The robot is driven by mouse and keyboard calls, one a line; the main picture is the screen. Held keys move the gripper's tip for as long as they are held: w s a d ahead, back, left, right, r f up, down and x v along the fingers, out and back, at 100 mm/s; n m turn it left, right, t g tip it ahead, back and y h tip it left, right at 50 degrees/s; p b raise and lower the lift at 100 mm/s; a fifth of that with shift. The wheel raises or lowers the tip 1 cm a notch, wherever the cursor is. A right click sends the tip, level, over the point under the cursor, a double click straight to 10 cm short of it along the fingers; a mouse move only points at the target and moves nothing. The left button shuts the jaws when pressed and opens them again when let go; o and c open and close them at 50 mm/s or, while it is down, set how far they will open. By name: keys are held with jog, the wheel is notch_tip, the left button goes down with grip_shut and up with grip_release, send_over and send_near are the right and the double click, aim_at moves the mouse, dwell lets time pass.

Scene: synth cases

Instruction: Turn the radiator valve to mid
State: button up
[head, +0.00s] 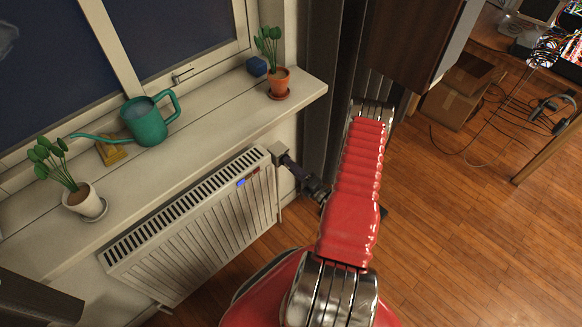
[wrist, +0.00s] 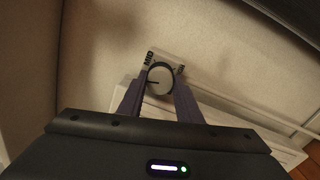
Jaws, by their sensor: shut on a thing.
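The radiator valve's round knob (wrist: 160,78) has a pale face and a dark rim. A black line on its face points left. The valve's pale body shows the word MID (wrist: 149,59) at the knob's upper left, and another label at its right is too small to read. My gripper (wrist: 160,88) is shut on the knob, one finger on each side. In the head view the valve body (head: 278,150) sits at the radiator's top right corner, and my gripper (head: 293,169) reaches it from the right; the knob is hidden there.
The white radiator (head: 195,220) hangs under a windowsill (head: 215,118). The sill holds a green watering can (head: 146,122), a yellow item (head: 111,152), a blue box (head: 257,66) and two potted plants (head: 279,82) (head: 82,199). A dark curtain stands behind my arm. Open wooden floor lies right.

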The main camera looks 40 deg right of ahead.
jog(key=m, duration=1.2)
jog(key=shift+s, duration=0.1)
dwell(0.4)
jog(key=o, duration=1)
jog(key=shift+o, duration=0.2)
jog(key=shift+r, duration=0.1)
jog(key=s, duration=1.3)
jog(key=shift+s, duration=0.35)
jog(key=shift+a, duration=0.1)
